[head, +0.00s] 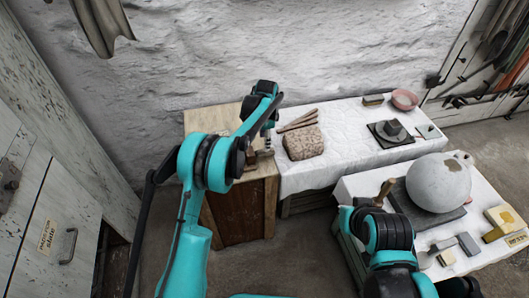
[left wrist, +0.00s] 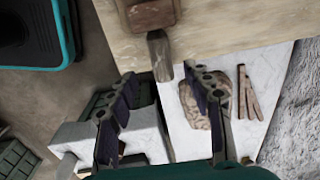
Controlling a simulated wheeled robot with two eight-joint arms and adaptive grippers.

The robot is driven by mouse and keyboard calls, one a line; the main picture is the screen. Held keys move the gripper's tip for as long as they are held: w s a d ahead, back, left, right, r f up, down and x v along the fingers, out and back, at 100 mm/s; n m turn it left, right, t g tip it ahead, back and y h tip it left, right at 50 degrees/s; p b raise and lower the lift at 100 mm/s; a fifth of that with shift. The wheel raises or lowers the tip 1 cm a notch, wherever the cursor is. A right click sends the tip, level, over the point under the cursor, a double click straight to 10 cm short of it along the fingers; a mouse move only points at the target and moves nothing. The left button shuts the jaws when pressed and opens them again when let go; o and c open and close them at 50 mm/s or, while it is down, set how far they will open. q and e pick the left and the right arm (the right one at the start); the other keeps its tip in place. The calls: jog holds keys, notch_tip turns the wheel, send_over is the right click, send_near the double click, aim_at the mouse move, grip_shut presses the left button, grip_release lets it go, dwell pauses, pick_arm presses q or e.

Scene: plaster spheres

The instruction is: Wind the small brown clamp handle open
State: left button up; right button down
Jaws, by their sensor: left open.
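My left gripper (head: 267,146) is over the front right part of a wooden bench (head: 207,122). In the left wrist view my left gripper (left wrist: 160,76) is open, its two dark fingers spread with nothing between their pads. Just beyond the fingertips a short grey-brown bar (left wrist: 160,54) sticks out from a brown block (left wrist: 150,14) at the bench edge. This looks like the clamp and its handle. The bar lines up roughly with the gap and I cannot see contact. In the head view my arm and gripper largely hide the clamp.
A white-covered table beside the bench holds a rough stone block (head: 303,143), wooden sticks (head: 298,121) and a pink bowl (head: 405,98). A nearer table holds a large plaster sphere (head: 438,183) and a yellow block (head: 503,217). A cabinet (head: 55,225) stands at left.

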aim_at(264, 152)
pick_arm(q)
jog(key=f+b, duration=0.1)
jog(key=f, duration=0.4)
jog(key=f+b, duration=0.1)
jog(key=f, duration=0.1)
jog(key=shift+w+f+b, duration=0.35)
jog(key=shift+c, duration=0.3)
grip_shut()
